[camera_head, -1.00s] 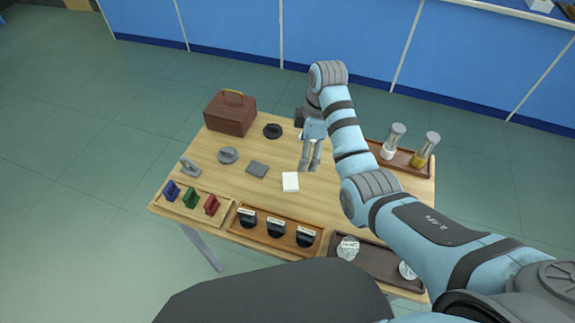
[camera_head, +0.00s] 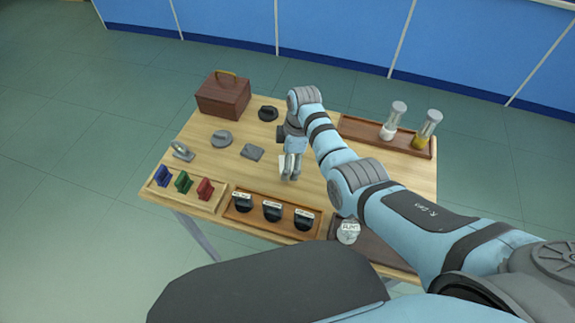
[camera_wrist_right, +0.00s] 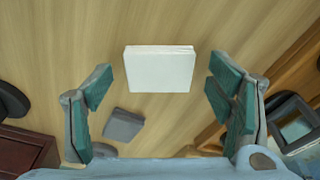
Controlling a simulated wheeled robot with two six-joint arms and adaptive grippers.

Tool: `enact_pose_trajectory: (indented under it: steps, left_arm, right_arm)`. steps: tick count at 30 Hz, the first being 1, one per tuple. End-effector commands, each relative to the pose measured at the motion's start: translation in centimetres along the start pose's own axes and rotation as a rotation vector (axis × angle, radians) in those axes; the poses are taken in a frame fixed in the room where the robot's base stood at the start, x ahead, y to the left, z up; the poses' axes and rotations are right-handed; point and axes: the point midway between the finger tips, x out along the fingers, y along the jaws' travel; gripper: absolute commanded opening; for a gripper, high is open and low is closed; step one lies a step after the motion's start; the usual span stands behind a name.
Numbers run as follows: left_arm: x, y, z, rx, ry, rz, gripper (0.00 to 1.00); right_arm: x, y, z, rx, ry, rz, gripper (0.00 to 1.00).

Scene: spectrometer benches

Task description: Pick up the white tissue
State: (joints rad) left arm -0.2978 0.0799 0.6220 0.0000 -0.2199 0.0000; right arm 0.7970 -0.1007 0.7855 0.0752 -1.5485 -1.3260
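The white tissue (camera_wrist_right: 160,70) is a flat white block lying on the wooden table (camera_head: 324,196). In the right wrist view it lies between and a little beyond the fingertips, with clear space on both sides. My right gripper (camera_wrist_right: 160,78) is open and empty above it, with green-padded fingers. In the head view my right gripper (camera_head: 290,176) covers most of the tissue, and only a white sliver (camera_head: 282,162) shows. My left gripper is not in view.
A dark grey square block (camera_head: 252,152) lies left of the tissue. A tray of black labelled holders (camera_head: 230,213) is in front. A brown case (camera_head: 223,97) stands at back left, and a tray with two vials (camera_head: 360,127) at back right.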

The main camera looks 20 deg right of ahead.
Motion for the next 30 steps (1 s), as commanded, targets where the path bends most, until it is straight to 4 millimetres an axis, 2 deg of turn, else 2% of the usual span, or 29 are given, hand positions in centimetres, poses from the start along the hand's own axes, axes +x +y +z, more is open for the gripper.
enact_pose_trajectory:
  steps: [1,7,16,20,23,25,30]
  left_arm:
    - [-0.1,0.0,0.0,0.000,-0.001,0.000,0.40]
    - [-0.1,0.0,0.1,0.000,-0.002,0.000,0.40]
    - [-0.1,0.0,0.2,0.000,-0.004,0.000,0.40]
    - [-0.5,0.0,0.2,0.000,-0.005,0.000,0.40]
    - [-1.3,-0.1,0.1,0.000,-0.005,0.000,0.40]
    - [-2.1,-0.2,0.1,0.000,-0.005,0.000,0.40]
    - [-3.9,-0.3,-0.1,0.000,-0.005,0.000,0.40]
  right_arm:
    - [-0.1,0.0,0.0,0.000,0.000,0.000,0.69]
    - [-0.1,0.0,0.0,0.000,0.000,0.000,0.37]
    - [-0.1,0.0,0.0,0.000,0.000,0.000,0.34]
    - [-0.9,0.1,-0.2,0.000,0.001,0.002,0.34]
    - [-2.6,0.1,-0.4,0.000,0.001,0.003,0.34]
    - [-4.7,0.1,-0.8,0.000,0.001,0.004,0.34]
    - [-11.3,0.2,-1.8,-0.001,0.002,0.006,0.34]
